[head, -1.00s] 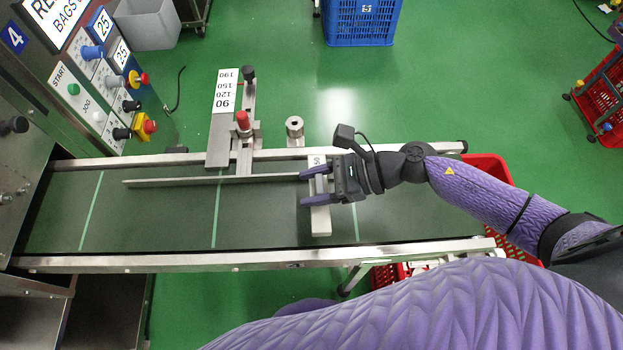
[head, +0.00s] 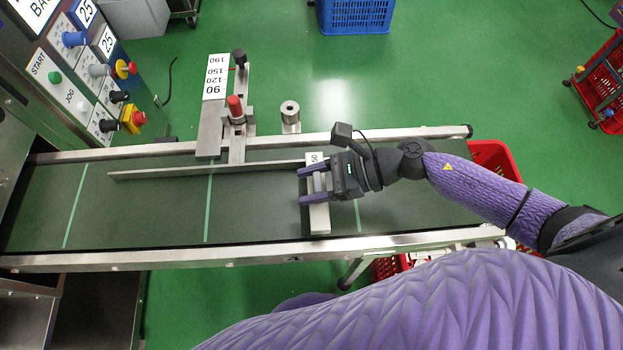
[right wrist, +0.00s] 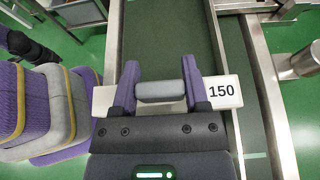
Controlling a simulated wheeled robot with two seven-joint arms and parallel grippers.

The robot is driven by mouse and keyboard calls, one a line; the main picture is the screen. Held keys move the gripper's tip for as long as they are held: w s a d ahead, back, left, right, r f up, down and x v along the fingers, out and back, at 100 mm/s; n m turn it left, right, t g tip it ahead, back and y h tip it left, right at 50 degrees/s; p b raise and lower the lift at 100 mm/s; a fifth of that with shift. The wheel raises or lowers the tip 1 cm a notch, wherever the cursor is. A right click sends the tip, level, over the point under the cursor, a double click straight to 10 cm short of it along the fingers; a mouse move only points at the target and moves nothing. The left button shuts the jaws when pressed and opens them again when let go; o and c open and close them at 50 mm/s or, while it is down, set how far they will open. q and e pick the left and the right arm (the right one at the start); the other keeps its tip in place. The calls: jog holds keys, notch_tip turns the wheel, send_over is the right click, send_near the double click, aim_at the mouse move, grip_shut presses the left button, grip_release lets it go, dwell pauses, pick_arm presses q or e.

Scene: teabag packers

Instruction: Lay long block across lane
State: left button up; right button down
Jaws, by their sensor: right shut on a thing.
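The long block (head: 319,219) is a pale bar with a "150" label at its far end, and the label also shows in the right wrist view (right wrist: 222,92). My right gripper (head: 312,184) is shut on it, with a finger on either side of a grey round grip piece (right wrist: 160,91). The block points across the lane, a dark green belt (head: 260,210) with light green stripes. Its far end is by the far rail and its near end just short of the near rail (head: 200,257). I cannot tell whether it touches the belt. My left gripper is not in view.
A long thin guide bar (head: 170,173) runs along the belt and ends near the block. A red-knobbed clamp (head: 235,107), a scale plate (head: 211,125) and a metal cylinder (head: 290,112) stand at the far rail. A control panel (head: 95,75) is at left. The left belt is clear.

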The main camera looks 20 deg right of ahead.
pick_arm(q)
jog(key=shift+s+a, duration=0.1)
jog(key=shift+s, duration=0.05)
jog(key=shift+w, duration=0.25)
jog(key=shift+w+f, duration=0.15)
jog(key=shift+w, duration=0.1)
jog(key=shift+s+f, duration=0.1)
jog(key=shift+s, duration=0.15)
pick_arm(e)
jog(key=shift+f, duration=0.15)
jog(key=shift+f+b, duration=0.45)
jog(key=shift+b, duration=0.2)
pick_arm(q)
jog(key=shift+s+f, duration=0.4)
pick_arm(e)
jog(key=shift+f, duration=0.1)
pick_arm(q)
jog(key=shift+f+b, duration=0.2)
jog(key=shift+b, duration=0.1)
pick_arm(e)
jog(key=shift+f, duration=0.2)
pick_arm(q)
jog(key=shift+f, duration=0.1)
pick_arm(e)
jog(key=shift+f, duration=0.1)
